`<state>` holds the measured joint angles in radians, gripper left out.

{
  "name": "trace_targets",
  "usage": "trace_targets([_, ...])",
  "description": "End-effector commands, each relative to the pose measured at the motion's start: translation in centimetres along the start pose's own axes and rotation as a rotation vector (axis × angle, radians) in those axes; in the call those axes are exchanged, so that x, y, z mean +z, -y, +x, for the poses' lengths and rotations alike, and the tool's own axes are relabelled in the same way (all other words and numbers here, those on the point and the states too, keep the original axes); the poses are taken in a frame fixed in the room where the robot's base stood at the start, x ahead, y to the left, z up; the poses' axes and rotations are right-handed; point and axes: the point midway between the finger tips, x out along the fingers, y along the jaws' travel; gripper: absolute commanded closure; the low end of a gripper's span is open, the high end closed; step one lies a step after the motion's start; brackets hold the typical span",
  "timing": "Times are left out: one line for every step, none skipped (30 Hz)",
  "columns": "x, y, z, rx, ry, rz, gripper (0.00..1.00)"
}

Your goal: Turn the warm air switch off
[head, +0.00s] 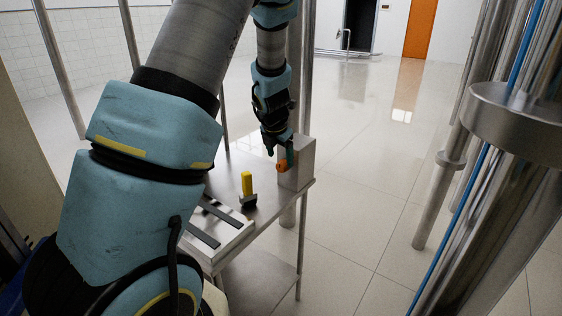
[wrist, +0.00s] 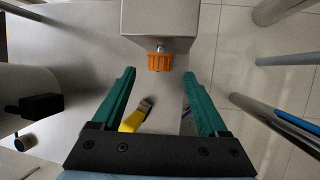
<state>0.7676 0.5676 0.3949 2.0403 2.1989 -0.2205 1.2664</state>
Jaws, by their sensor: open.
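The switch appears to be an orange ribbed knob (head: 282,166) on a short metal stem at the side of a grey metal box (head: 306,153). In the wrist view the knob (wrist: 160,62) sits centred, level with or just beyond the tips of my gripper (wrist: 159,74). The green fingers are wide apart, one on each side of the knob's line, with nothing between them that they touch. In the head view my gripper (head: 279,150) is right at the knob and partly covers it. I cannot tell the knob's turned position from any mark.
A flat tray with dark strips lies nearer. Steel posts (head: 440,190) stand to the right, with open tiled floor between.

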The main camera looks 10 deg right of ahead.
Motion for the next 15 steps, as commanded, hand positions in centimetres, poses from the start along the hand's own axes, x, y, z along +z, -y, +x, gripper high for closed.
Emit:
trace_targets([0.2, 0.1, -1.4, -0.001, 0.003, 0.003, 0.23])
trace_targets([0.2, 0.1, -2.0, 0.000, 0.003, 0.003, 0.23])
trace_targets([0.2, 0.1, -2.7, -0.001, 0.002, 0.003, 0.23])
trace_targets([0.2, 0.1, -3.3, -0.001, 0.002, 0.002, 0.23])
trace_targets([0.2, 0.1, -3.8, -0.001, 0.003, 0.002, 0.23])
trace_targets([0.2, 0.1, -4.3, -0.001, 0.002, 0.002, 0.23])
trace_targets([0.2, 0.1, -4.7, 0.000, 0.002, 0.002, 0.23])
trace_targets([0.1, 0.1, -5.1, -0.001, 0.002, 0.002, 0.23])
trace_targets([0.1, 0.1, -5.5, -0.001, 0.001, 0.002, 0.23])
trace_targets([0.1, 0.1, -5.7, -0.001, 0.001, 0.001, 0.23])
trace_targets([0.1, 0.1, -5.9, -0.002, 0.000, 0.001, 0.23])
trace_targets([0.1, 0.1, -6.0, -0.002, 0.000, 0.001, 0.23])
trace_targets([0.0, 0.0, -6.1, -0.001, 0.000, 0.001, 0.23])
trace_targets([0.0, 0.0, -6.2, -0.001, 0.000, 0.001, 0.23])
trace_targets([0.0, 0.0, -6.2, -0.001, 0.000, 0.000, 0.23])
